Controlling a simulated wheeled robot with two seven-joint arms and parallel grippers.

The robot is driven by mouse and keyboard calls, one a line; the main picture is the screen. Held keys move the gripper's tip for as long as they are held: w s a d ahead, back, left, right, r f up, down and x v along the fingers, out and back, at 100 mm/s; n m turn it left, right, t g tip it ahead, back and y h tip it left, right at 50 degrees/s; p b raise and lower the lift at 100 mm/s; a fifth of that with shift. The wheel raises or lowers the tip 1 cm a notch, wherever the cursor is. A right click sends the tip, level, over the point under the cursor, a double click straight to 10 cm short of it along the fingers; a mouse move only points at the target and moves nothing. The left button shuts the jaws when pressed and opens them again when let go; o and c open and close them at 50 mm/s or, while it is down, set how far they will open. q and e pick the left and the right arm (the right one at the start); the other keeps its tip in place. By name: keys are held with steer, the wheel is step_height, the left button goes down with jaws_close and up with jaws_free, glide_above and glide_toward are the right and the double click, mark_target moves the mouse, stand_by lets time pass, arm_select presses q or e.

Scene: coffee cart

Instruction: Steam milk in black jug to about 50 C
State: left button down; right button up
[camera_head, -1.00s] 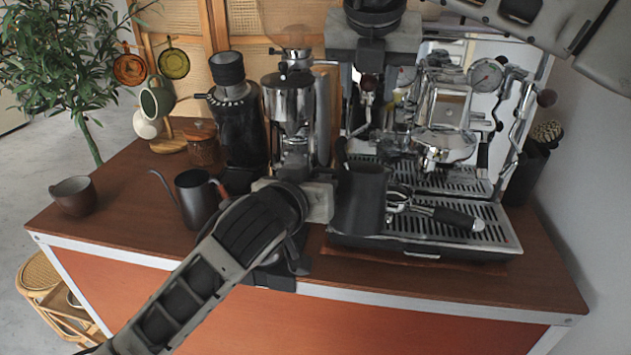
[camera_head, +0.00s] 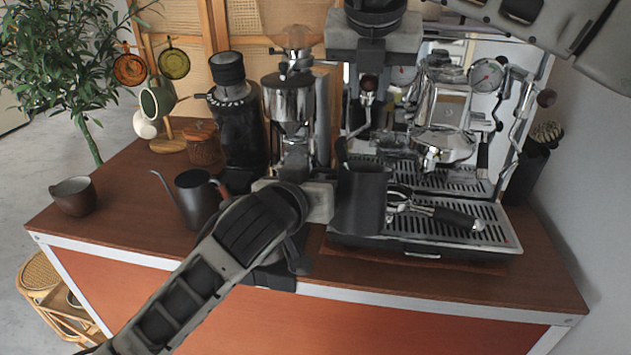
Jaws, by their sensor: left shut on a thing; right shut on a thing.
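The black jug (camera_head: 361,203) stands upright at the front left of the espresso machine (camera_head: 443,110), over the left end of its drip tray. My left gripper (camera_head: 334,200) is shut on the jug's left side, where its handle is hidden. I cannot see the milk inside the jug or tell whether the jug touches the tray. My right gripper (camera_head: 368,68) comes in from the top and is shut at the machine's left side, by a brown-tipped knob (camera_head: 368,84). The grip itself is partly hidden. The steam wand's tip is hard to make out near the jug's mouth.
A portafilter (camera_head: 445,215) with a black handle lies on the drip tray (camera_head: 497,232), right of the jug. A gooseneck kettle (camera_head: 196,198), a brown cup (camera_head: 73,196) and grinders (camera_head: 238,125) stand to the left. The counter's front right is clear.

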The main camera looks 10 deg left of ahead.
steer(key=shift+r, duration=0.1)
stand_by(0.3)
steer(key=shift+w+r, duration=0.25)
steer(key=shift+r, duration=0.7)
steer(key=shift+w+r, duration=0.25)
steer(key=shift+r, duration=0.65)
steer(key=shift+s+a+f, duration=0.1)
steer(key=shift+f, duration=0.2)
stand_by(5.4)
